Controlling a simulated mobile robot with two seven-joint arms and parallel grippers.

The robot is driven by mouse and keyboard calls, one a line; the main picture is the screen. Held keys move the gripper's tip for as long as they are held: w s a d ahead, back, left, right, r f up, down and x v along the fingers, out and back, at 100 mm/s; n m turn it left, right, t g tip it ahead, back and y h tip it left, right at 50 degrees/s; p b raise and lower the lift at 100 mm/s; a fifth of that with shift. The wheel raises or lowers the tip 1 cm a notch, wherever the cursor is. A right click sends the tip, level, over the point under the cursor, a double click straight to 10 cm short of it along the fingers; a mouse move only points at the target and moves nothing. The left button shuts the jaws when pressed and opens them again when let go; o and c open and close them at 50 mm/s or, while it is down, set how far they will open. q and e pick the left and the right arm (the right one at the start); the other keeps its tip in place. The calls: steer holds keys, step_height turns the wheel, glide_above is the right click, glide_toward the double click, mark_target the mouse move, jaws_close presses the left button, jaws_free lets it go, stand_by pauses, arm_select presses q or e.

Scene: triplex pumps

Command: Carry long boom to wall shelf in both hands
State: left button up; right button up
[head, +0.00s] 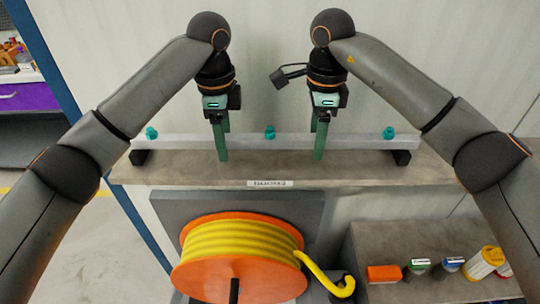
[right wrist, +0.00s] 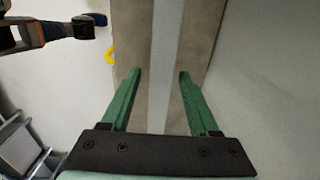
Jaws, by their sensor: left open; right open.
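The long boom (head: 180,141) is a light grey bar with teal knobs on top. It lies level along the wall shelf (head: 205,175), with a black block under each end. My left gripper (head: 221,150) points down at the boom left of its middle knob, fingers open and overlapping the bar in the head view. My right gripper (head: 318,148) points down right of the middle knob, also open. In the right wrist view the boom (right wrist: 165,70) runs between the two green fingers (right wrist: 160,74), with gaps on both sides. The left gripper's far finger is mostly hidden.
The shelf has a label (head: 270,184) on its front edge. Below stands an orange reel (head: 235,275) with yellow hose. A lower bench (head: 400,240) at right holds an orange block (head: 383,274) and several small containers. The wall (head: 270,80) is close behind. Floor shows at left.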

steer(key=shift+r, duration=0.1)
arm_select(q)
step_height(320, 180, up, 11)
arm_select(e)
step_height(320, 180, up, 12)
stand_by(0.6)
stand_by(0.4)
